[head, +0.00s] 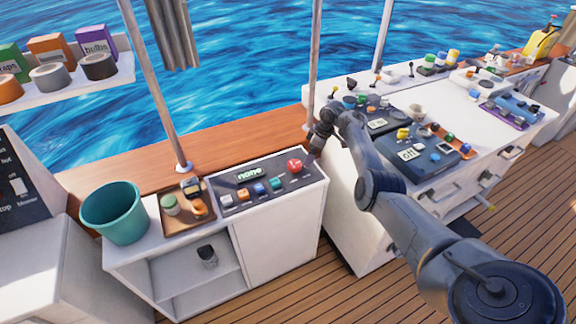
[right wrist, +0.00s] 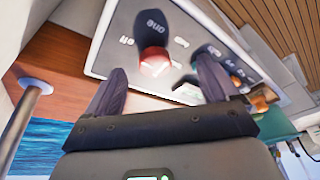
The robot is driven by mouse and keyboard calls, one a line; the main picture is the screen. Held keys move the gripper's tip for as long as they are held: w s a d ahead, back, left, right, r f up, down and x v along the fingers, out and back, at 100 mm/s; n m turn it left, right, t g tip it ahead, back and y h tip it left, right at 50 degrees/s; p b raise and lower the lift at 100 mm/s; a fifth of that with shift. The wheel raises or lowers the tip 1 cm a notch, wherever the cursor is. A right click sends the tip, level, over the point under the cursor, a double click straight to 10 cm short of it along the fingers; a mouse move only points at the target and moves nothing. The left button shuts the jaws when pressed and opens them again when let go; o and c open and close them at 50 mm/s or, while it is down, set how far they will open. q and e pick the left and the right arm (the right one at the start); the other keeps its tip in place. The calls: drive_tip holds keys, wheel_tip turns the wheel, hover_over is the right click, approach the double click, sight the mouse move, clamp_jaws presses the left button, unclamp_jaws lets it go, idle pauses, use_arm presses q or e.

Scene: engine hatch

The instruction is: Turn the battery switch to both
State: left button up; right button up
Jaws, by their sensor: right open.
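The battery switch (head: 295,165) is a round red knob at the right end of a dark panel (head: 240,204) on the white cabinet. The panel's display (head: 249,174) reads "none" in green. My right gripper (head: 312,156) is just to the right of the knob and above the panel. In the right wrist view the red knob (right wrist: 153,61) shows beyond and between the open fingers (right wrist: 159,70), nearer the left one. No contact is visible. Labels "one" and "off" show near it; its pointing direction is unclear. My left gripper is out of view.
Several small coloured switches (head: 260,189) line the panel left of the knob. A brown tray (head: 187,222) and a teal bucket (head: 113,212) stand further left. A thin pole (head: 313,70) rises close behind my right gripper. A white counter (head: 350,190) stands to the right.

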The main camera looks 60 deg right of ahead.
sight(295, 164)
use_arm(q)
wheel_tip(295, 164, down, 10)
drive_tip(key=b, duration=0.8)
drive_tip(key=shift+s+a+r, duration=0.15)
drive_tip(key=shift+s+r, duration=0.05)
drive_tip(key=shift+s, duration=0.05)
use_arm(e)
drive_tip(key=shift+t, duration=0.5)
drive_tip(key=w+f, duration=0.4)
drive_tip(key=f, duration=0.1)
drive_tip(key=w+f, duration=0.2)
drive_tip(key=shift+w+a+f, duration=0.2)
drive_tip(key=shift+a, duration=0.05)
